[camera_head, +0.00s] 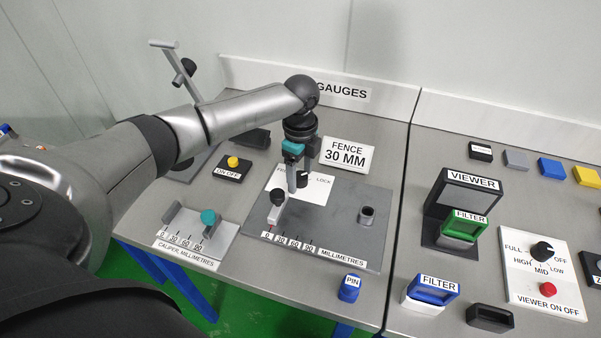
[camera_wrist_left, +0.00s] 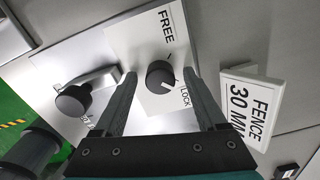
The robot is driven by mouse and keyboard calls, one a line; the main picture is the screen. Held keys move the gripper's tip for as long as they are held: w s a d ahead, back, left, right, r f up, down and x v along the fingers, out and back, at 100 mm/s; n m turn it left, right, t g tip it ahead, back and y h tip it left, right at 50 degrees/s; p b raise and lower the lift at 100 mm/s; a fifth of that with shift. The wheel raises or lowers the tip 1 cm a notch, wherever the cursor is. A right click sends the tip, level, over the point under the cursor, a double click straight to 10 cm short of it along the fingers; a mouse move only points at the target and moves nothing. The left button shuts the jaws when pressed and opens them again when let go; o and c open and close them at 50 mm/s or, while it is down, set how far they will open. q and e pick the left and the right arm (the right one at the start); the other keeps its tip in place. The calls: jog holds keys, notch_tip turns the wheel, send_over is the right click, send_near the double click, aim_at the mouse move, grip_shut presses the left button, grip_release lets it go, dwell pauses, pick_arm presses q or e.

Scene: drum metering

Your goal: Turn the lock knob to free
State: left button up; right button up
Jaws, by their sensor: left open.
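The lock knob (camera_wrist_left: 160,77) is a black round knob on a white plate (camera_wrist_left: 130,45) printed FREE and LOCK. In the head view my left gripper (camera_head: 297,186) points down over the plate (camera_head: 290,182) and partly hides the knob (camera_head: 303,176). My right gripper is not in view.
The fence bar with its black knob (camera_head: 278,197) stands close beside the left gripper; it also shows in the wrist view (camera_wrist_left: 72,100). A FENCE 30 MM sign (camera_head: 347,154) stands behind. A caliper (camera_head: 208,217), a blue PIN (camera_head: 350,288) and a viewer (camera_head: 460,205) stand around.

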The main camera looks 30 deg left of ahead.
pick_arm(q)
grip_shut()
dwell(0.4)
jog(key=shift+r+n+p, duration=0.2)
jog(key=shift+n+p, duration=0.2)
jog(key=shift+p, duration=0.5)
jog(key=n+p, duration=0.6)
jog(key=p, duration=0.2)
jog(key=shift+n, duration=0.4)
jog(key=n+p, duration=0.3)
jog(key=n, duration=0.2)
jog(key=n+p, duration=0.2)
jog(key=n, duration=0.3)
jog(key=shift+f, duration=0.15)
jog(key=shift+n, duration=0.3)
